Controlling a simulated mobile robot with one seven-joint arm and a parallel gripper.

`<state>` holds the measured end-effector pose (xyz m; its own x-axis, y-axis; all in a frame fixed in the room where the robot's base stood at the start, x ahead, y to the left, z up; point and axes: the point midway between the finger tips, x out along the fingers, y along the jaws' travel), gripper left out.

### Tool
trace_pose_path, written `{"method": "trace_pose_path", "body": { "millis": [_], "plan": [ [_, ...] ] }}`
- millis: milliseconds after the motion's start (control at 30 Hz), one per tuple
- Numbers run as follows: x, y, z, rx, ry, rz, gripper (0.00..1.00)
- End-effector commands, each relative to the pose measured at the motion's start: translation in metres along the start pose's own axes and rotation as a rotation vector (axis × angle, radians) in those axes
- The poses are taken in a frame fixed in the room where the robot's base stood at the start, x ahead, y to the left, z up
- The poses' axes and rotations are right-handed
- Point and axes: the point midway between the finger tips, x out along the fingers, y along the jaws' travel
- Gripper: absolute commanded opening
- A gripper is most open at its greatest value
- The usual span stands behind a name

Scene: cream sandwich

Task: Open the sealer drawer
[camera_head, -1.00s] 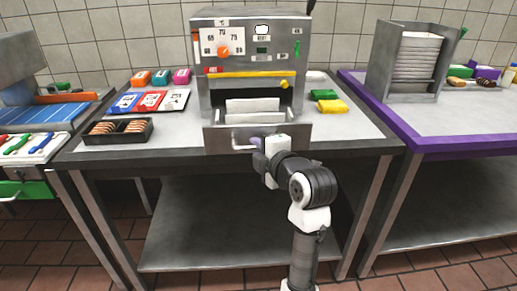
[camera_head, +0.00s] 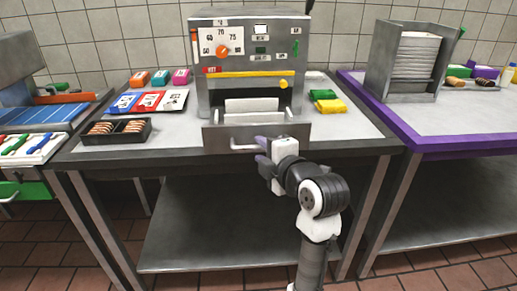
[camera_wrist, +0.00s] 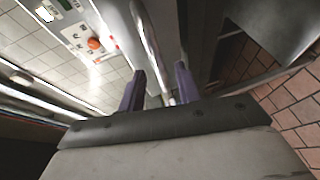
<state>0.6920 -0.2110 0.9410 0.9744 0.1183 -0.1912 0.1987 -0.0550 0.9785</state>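The sealer (camera_head: 209,85) is a grey metal box with a dial, standing on the middle table. Its drawer (camera_head: 292,133) has a wide grey front panel at the table's front edge, with white material visible behind it. The drawer's bar handle (camera_head: 237,147) is on the panel's front. My gripper (camera_head: 262,150) has purple fingers, spread apart, at the right end of the handle. In the wrist view, my gripper (camera_wrist: 160,78) is open, and the handle bar (camera_wrist: 150,45) shows in the gap between the fingers. I cannot tell whether they touch it.
Yellow and green blocks (camera_head: 331,106) lie right. A purple-edged table (camera_head: 450,147) stands at the right. The floor before the table is open.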

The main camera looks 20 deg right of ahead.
Motion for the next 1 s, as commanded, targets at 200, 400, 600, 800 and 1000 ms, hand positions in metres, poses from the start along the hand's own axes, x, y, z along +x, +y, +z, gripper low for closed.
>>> {"method": "trace_pose_path", "body": {
  "millis": [200, 400, 600, 800, 1000],
  "plan": [
    [-0.053, 0.0, 0.002, -0.003, -0.007, 0.004, 0.34],
    [-0.09, 0.0, 0.001, -0.002, -0.005, 0.002, 0.34],
    [-0.107, 0.0, 0.001, -0.001, -0.003, 0.001, 0.34],
    [-0.109, 0.0, 0.0, 0.0, -0.002, 0.001, 0.34],
    [-0.109, 0.0, 0.001, 0.0, -0.002, 0.001, 0.34]
  ]
}}
